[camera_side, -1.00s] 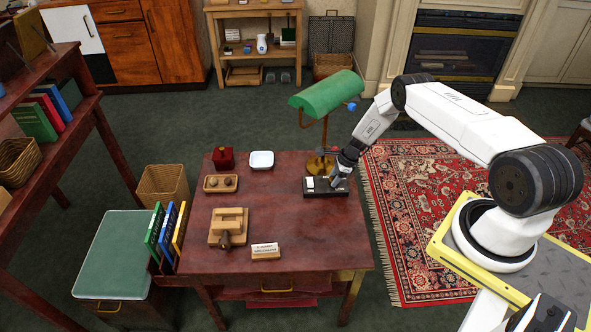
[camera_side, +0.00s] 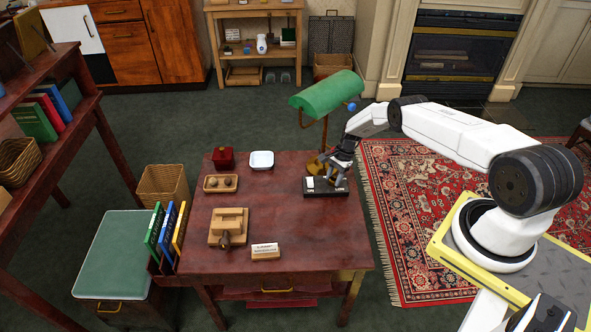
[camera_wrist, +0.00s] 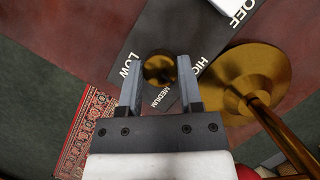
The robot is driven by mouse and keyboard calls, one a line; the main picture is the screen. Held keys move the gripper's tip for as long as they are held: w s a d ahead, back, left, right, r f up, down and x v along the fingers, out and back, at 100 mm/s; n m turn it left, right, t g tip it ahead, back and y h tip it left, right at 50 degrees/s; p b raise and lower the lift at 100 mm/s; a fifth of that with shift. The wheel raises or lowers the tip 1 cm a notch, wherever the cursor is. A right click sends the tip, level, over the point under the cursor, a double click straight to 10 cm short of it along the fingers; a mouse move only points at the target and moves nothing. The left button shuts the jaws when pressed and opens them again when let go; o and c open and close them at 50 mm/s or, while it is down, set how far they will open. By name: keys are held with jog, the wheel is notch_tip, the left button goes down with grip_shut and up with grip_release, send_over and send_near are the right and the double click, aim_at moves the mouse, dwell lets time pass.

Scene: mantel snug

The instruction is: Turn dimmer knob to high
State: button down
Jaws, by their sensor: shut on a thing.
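The dimmer box (camera_side: 322,193) is a dark flat plate at the right back of the red-brown table, with a white square switch (camera_side: 310,183) at its left. In the wrist view its face (camera_wrist: 140,38) carries the words OFF, HIGH, MEDIUM and LOW. The round brass dimmer knob (camera_wrist: 160,68) sits between the LOW and HIGH labels. My gripper (camera_side: 335,175) is over the right part of the box. In the wrist view my gripper (camera_wrist: 160,80) is shut on the knob, one finger on each side. I cannot make out a pointer mark on the knob.
A brass lamp with a green shade (camera_side: 327,94) stands right behind the box; its round brass base (camera_wrist: 238,80) is close to my right finger in the wrist view. A white dish (camera_side: 262,160), red box (camera_side: 223,157) and wooden tray (camera_side: 221,183) are left. The table's front right is clear.

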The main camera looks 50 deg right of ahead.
dwell(0.3)
jog(key=shift+c, duration=1.3)
grip_release()
jog(key=shift+m, duration=0.3)
